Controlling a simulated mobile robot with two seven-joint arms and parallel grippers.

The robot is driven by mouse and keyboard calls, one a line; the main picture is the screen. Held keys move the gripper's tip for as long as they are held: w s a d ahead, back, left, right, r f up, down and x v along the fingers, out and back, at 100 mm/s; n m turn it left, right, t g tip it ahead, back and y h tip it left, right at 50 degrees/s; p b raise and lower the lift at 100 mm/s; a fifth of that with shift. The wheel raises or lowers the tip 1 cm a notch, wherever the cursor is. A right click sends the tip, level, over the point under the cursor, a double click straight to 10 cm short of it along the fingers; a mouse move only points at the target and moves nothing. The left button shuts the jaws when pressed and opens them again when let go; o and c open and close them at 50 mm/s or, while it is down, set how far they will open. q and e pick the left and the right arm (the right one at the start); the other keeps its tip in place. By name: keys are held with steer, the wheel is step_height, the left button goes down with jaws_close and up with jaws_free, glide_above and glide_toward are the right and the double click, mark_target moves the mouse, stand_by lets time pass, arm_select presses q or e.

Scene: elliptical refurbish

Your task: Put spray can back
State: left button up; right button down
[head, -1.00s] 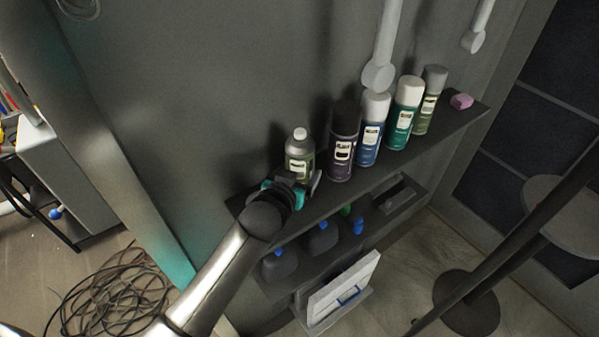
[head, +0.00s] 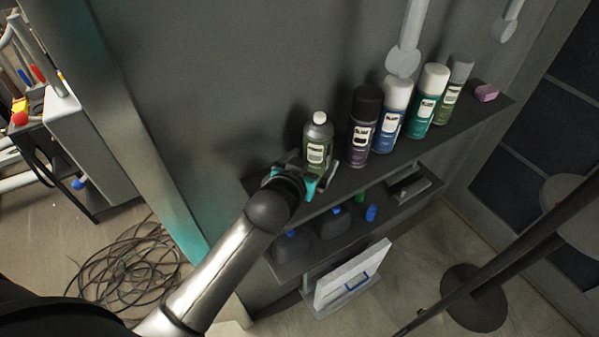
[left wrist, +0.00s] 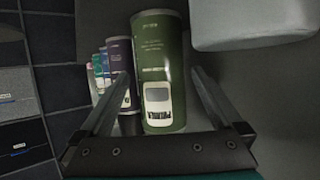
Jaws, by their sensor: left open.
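A row of spray cans stands upright on the upper dark shelf (head: 345,184) in the head view. At the left end is a grey-topped can with a green body and white cap (head: 318,143). To its right stand a dark purple can (head: 362,140), a blue can (head: 391,125), a teal can (head: 425,110) and an olive can (head: 452,100). My left gripper (head: 308,172) is open at the leftmost can. In the left wrist view that green can (left wrist: 160,65) appears between the spread fingers (left wrist: 163,100), with no clear grip on it. My right gripper is not in view.
A pink block (head: 486,93) lies at the shelf's right end. Dark bottles (head: 333,222) with blue caps stand on the lower shelf. A dark pole (head: 500,250) rises at right. A cable coil (head: 135,268) lies on the floor at left.

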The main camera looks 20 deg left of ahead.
arm_select(q)
steer(key=v, duration=0.9)
stand_by(1.0)
